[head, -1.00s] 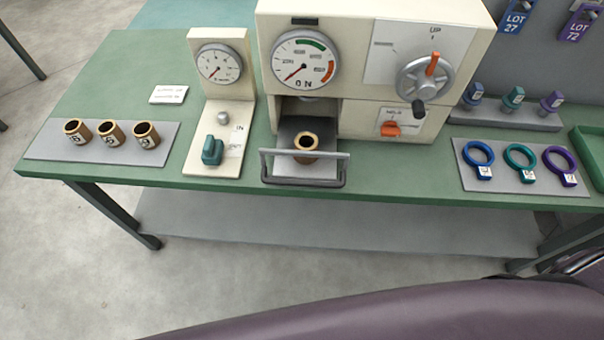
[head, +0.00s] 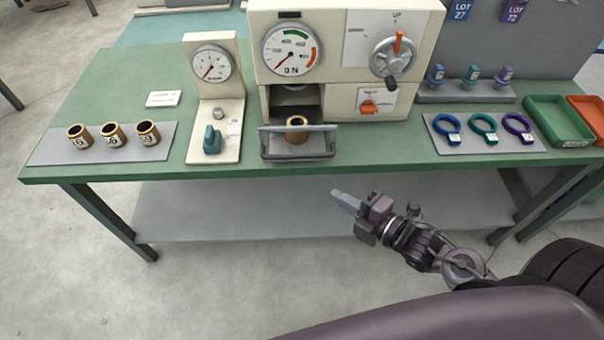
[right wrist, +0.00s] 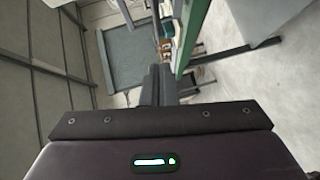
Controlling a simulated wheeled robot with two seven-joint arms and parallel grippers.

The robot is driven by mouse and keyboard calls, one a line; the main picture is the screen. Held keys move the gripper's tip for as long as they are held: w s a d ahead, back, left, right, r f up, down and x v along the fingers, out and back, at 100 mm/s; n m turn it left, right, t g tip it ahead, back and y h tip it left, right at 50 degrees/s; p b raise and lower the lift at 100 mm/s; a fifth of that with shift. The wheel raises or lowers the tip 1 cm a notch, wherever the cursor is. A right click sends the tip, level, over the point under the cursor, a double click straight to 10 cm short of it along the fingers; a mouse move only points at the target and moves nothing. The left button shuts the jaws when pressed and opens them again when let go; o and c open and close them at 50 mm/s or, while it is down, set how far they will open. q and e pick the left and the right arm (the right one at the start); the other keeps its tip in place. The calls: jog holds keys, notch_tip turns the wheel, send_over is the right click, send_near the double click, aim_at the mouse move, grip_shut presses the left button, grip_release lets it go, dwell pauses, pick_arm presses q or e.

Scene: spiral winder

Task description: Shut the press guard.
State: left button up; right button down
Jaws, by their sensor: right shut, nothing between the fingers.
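The cream press (head: 345,50) stands on the green table in the head view. Its guard (head: 298,157), a grey framed piece with a bar handle, is low at the front of the press, and the press mouth (head: 294,97) above it shows open. A brass bushing (head: 297,135) stands upright behind the guard's upper bar. My right gripper (head: 344,200) is shut and empty, in front of the table's front edge, below and right of the guard and apart from it. Its fingers also show in the right wrist view (right wrist: 158,85). My left gripper is not in view.
A gauge stand with a teal lever (head: 212,140) is left of the press. Several brass bushings stand on the grey mat (head: 60,150) at left. Coloured rings lie on a mat (head: 440,143) at right, beside a green tray (head: 558,122). A shelf (head: 250,210) runs below the table.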

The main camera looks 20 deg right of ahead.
jog(key=w+d+p+x, duration=0.1)
jog(key=p+x, duration=0.3)
jog(key=x, duration=0.9)
jog(key=shift+w+d, duration=0.25)
jog(key=shift+d, duration=0.55)
jog(key=shift+d+r, duration=0.1)
